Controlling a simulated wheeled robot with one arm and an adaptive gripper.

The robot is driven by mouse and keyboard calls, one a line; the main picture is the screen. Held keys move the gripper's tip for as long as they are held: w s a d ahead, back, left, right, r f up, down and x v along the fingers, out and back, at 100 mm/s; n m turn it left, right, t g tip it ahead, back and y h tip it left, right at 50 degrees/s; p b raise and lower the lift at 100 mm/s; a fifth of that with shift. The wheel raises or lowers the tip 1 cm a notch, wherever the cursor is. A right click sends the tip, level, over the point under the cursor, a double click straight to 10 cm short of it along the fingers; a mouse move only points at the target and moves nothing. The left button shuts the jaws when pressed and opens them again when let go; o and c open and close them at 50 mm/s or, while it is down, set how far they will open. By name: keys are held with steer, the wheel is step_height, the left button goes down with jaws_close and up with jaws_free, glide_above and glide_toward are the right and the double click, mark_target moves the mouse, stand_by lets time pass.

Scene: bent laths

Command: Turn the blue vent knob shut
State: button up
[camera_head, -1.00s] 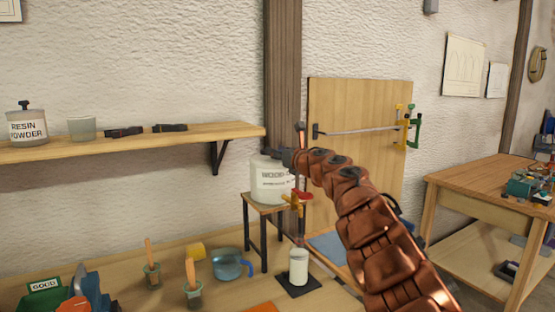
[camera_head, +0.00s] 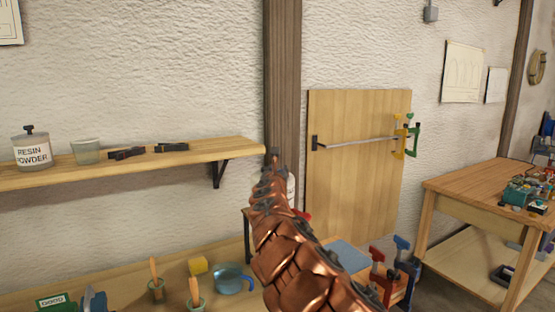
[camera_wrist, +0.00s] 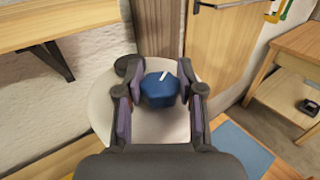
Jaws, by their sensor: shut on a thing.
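The blue vent knob (camera_wrist: 158,94) sits on top of a white rounded container (camera_wrist: 150,128) in the wrist view. A short white mark on the knob slants toward its far edge. My gripper (camera_wrist: 160,90) has one finger on each side of the knob and is shut on it. In the head view my arm hides the knob and nearly all of the container; only a pale sliver of the container (camera_head: 291,187) shows beside the arm.
A wall shelf (camera_head: 110,168) with a resin powder jar (camera_head: 31,150) and a cup (camera_head: 86,152) is at left. Below are a blue jug (camera_head: 232,279) and brushes in pots. A wooden panel (camera_head: 355,170) stands behind, and a workbench (camera_head: 480,190) is at right.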

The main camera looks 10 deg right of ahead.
steer(key=shift+a+r+m+g+h+p, duration=0.15)
steer(key=shift+m+g+h+p, duration=0.45)
steer(key=shift+m+h+p, duration=1)
steer(key=g+h+p, duration=0.1)
steer(key=p, duration=0.1)
steer(key=shift+h+p, duration=0.3)
steer(key=shift+p, duration=0.05)
steer(key=shift+f+m+g+h+p, duration=0.2)
steer(key=shift+m+g+h+p, duration=0.85)
steer(key=shift+h, duration=0.35)
steer(key=shift+m+g+h, duration=0.6)
steer(key=shift+m+g, duration=0.15)
steer(key=o, duration=1.1)
steer(key=shift+o, duration=0.2)
steer(key=v, duration=1.2)
